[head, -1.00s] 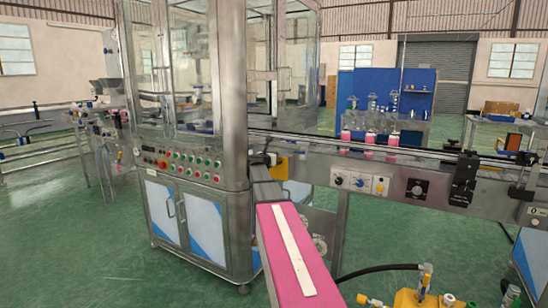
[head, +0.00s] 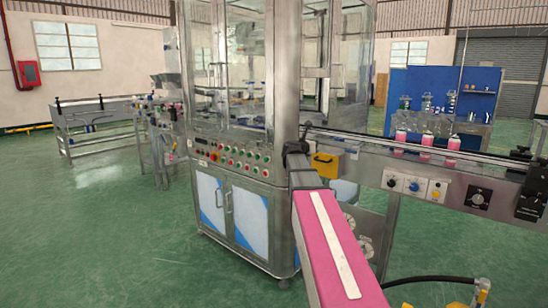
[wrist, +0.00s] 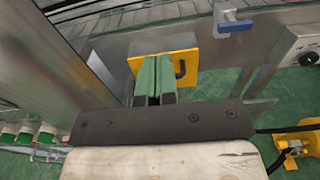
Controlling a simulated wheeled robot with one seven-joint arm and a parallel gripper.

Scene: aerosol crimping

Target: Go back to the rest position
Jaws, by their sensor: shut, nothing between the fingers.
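My gripper (wrist: 153,78) shows in the wrist view with its two green fingertips together and nothing between them. Behind the fingertips is a yellow plate (wrist: 195,62) with a dark handle. I cannot tell the exact gap to it. In the head view my pink arm with a white strip reaches forward from the bottom right of centre. Its far end is close to the crimping machine (head: 232,160) and a yellow box (head: 326,164). The fingertips cannot be made out clearly in the head view.
A conveyor (head: 420,150) with several pink cans (head: 427,141) runs to the right of the machine. A control panel with knobs (head: 415,186) is on its front. A yellow fixture with a hose stands at the bottom right. Green floor (head: 100,225) is clear on the left.

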